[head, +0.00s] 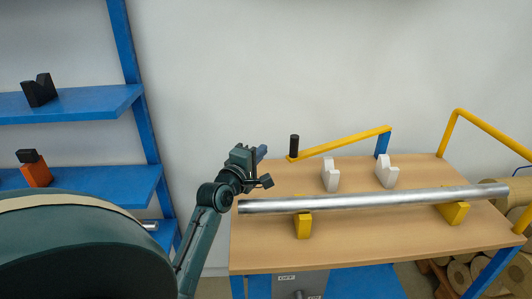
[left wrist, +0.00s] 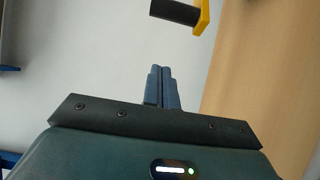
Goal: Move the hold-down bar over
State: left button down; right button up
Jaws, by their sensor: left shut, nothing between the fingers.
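The hold-down bar (head: 340,144) is a yellow bar at the back of the wooden table. A black upright handle (head: 294,147) stands at its left end, and a blue post (head: 383,143) carries its right end. My left gripper (head: 262,153) is shut and empty, at the table's back left, a little left of the handle and apart from it. In the left wrist view the shut blue fingers (left wrist: 160,85) point up the picture, and the black handle (left wrist: 176,11) and yellow bar end (left wrist: 203,18) show beyond them. My right gripper is not in view.
A long metal tube (head: 370,201) rests on yellow blocks (head: 303,226) across the table (head: 330,255). Two white V-shaped blocks (head: 330,175) stand behind it. A yellow rail (head: 490,128) rises at the right. Blue shelves (head: 75,103) stand at the left.

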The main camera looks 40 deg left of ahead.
pick_arm(q)
jog(key=w+d+p, duration=0.1)
jog(key=w+d, duration=0.1)
jog(key=w, duration=0.5)
jog(key=shift+w+d, duration=0.15)
jog(key=shift+d, duration=0.15)
dwell(0.3)
